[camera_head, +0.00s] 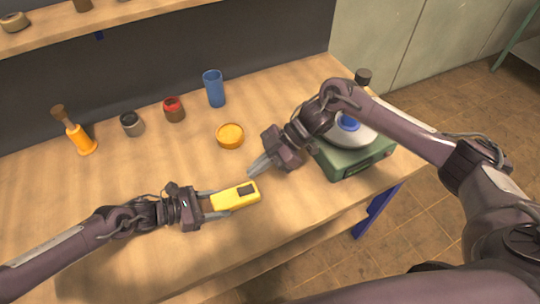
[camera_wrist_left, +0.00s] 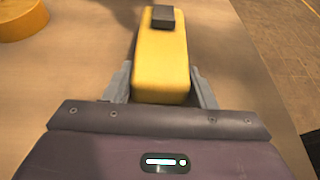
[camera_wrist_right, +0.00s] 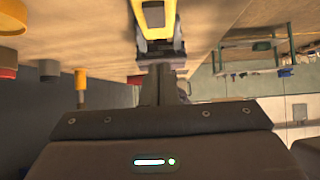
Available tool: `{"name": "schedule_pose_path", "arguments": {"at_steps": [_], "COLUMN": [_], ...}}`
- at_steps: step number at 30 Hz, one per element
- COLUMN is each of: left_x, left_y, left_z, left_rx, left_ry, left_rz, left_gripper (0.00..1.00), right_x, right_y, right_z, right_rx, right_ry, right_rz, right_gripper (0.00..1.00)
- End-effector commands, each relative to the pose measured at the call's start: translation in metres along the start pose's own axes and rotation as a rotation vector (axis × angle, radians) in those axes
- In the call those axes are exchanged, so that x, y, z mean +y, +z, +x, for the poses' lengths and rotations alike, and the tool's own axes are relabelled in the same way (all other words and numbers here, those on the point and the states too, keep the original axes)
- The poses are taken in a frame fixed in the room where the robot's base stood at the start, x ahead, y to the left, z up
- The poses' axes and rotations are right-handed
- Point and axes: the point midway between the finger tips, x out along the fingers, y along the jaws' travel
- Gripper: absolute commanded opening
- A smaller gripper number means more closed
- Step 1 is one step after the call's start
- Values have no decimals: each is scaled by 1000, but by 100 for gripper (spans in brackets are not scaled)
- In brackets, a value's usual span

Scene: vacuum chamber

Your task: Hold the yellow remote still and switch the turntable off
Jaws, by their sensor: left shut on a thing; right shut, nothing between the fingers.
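The yellow remote (camera_head: 232,198) lies on the wooden table with a dark grey button block on its top near the far end. My left gripper (camera_head: 218,200) is shut on the remote's near end, one finger on each side; the left wrist view shows the remote (camera_wrist_left: 162,68) between both fingers. My right gripper (camera_head: 252,172) is shut and empty, above and beyond the remote's button end; the remote (camera_wrist_right: 155,18) also shows ahead of its fingertips in the right wrist view. The green turntable (camera_head: 345,158) with a pale platter and blue centre stands at the right, partly hidden by my right arm.
A round yellow dish (camera_head: 230,135) lies behind the remote.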

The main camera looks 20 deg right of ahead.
Motion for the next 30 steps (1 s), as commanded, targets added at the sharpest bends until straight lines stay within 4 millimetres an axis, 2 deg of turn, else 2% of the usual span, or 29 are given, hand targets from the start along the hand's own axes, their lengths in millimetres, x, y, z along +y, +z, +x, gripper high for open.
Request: {"name": "schedule_pose_path", "arguments": {"at_steps": [3, 9, 15, 30], "left_x": [0, 0, 0, 0], "left_y": [0, 0, 0, 0], "left_z": [0, 0, 0, 0], "left_rx": [-1, -1, -1, -1], "left_ry": [0, 0, 0, 0], "left_rz": [0, 0, 0, 0], "left_gripper": [22, 22, 22, 22], "right_x": [-1, 0, 0, 0], "right_y": [-1, 20, 28, 31], "right_z": [26, 46, 53, 58], "right_rx": [2, 0, 0, -1], "right_ry": [-3, -1, 1, 0], "right_rz": [0, 1, 0, 0], "right_gripper": [0, 0, 0, 0]}}
